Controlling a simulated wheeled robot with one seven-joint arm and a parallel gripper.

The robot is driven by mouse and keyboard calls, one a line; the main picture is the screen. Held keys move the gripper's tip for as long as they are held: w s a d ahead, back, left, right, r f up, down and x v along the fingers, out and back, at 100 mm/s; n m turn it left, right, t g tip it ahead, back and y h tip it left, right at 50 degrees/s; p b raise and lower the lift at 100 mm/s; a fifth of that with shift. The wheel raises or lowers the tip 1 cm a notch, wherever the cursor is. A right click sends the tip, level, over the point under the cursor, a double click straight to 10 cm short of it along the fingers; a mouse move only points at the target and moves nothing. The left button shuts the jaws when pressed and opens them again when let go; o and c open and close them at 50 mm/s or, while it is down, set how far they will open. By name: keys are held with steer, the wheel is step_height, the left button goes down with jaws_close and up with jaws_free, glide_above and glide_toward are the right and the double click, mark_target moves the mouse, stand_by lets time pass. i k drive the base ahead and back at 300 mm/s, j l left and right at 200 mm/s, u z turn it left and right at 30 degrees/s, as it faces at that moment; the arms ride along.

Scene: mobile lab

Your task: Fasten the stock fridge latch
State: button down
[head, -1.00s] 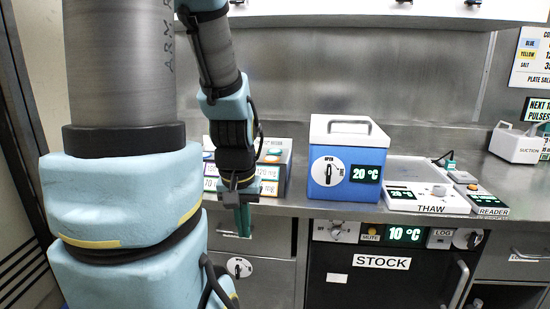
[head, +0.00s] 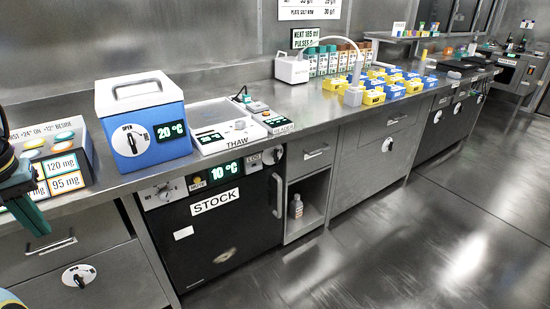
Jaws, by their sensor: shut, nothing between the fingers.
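The stock fridge (head: 232,235) is a black-fronted unit under the counter, with a STOCK label and a green 10 °C display (head: 224,171). Its door looks closed, with a vertical handle (head: 277,196) at the right side. A round white plate with a dark turning knob, seemingly the latch (head: 279,154), sits at the fridge's top right corner; its setting is too small to read. My gripper (head: 30,214) is at the left edge, with its teal fingers shut and empty. It is in front of the counter, well left of the fridge and touching nothing visible.
A blue 20 °C box (head: 155,150) with an OPEN dial, a THAW unit (head: 222,138) and a reader (head: 272,125) stand on the counter. Yellow and blue bins (head: 372,98) stand further right. A drawer (head: 50,245) is below my gripper. The floor (head: 440,225) at right is clear.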

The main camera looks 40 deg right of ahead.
mark_target(275, 154)
steer(key=l+z, duration=0.15)
steer(key=l, duration=0.25)
steer(key=i+l+z, duration=0.1)
steer(key=l, duration=0.3)
steer(key=i+l+z, duration=0.15)
steer(key=l, duration=0.2)
steer(key=i+l+z, duration=0.15)
steer(key=l, duration=0.25)
